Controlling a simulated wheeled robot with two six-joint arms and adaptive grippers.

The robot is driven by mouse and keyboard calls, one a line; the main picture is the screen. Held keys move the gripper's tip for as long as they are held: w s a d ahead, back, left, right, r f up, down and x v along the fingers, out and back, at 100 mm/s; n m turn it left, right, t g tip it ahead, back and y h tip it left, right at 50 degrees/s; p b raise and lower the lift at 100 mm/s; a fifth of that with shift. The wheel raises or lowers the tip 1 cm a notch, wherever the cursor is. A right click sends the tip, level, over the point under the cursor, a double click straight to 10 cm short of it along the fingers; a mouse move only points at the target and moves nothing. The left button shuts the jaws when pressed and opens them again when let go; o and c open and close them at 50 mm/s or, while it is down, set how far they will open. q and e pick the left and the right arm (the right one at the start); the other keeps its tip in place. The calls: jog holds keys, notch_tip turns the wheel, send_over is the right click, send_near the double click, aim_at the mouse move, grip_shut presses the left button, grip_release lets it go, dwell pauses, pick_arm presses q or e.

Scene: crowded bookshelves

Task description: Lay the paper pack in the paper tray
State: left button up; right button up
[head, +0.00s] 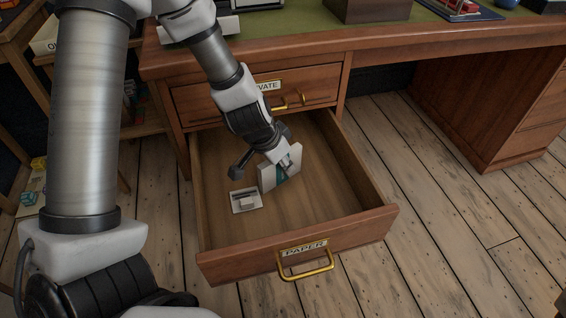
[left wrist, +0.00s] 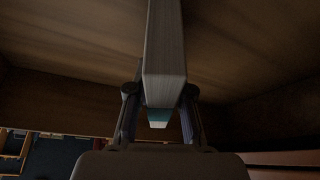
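The paper pack (head: 268,178) is a white slab with a teal band, upright and slightly tilted inside the open drawer. In the left wrist view the pack (left wrist: 164,50) stands edge-on between both fingers. My left gripper (head: 276,157) points down into the drawer and is shut on the pack; its fingers also show in the wrist view (left wrist: 161,98). The open drawer (head: 345,222) has a PAPER label and brass handle; no other paper tray shows. Whether the pack touches the drawer floor is unclear. My right gripper is not in view.
A small pale flat item with a raised grey part (head: 246,201) lies in the drawer left of the pack. The drawer's right half is bare. A shut drawer (head: 315,91) with a partly hidden label is above, under the desk top (head: 290,38).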

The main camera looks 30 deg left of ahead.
pick_arm(q)
grip_shut()
jog(key=shift+w+a+r+p, duration=0.1)
jog(key=shift+w+a+p, duration=0.15)
jog(key=shift+p, duration=0.05)
jog(key=shift+w+a, duration=0.25)
jog(key=shift+a, duration=0.1)
jog(key=o, duration=0.9)
grip_release()
jog(key=shift+c, duration=0.2)
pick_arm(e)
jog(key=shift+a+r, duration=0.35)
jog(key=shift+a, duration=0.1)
pick_arm(q)
jog(key=d+v, duration=0.1)
jog(key=v, duration=0.6)
jog(key=shift+a, duration=0.45)
jog(key=shift+s+r, duration=0.1)
jog(key=shift+r, duration=0.05)
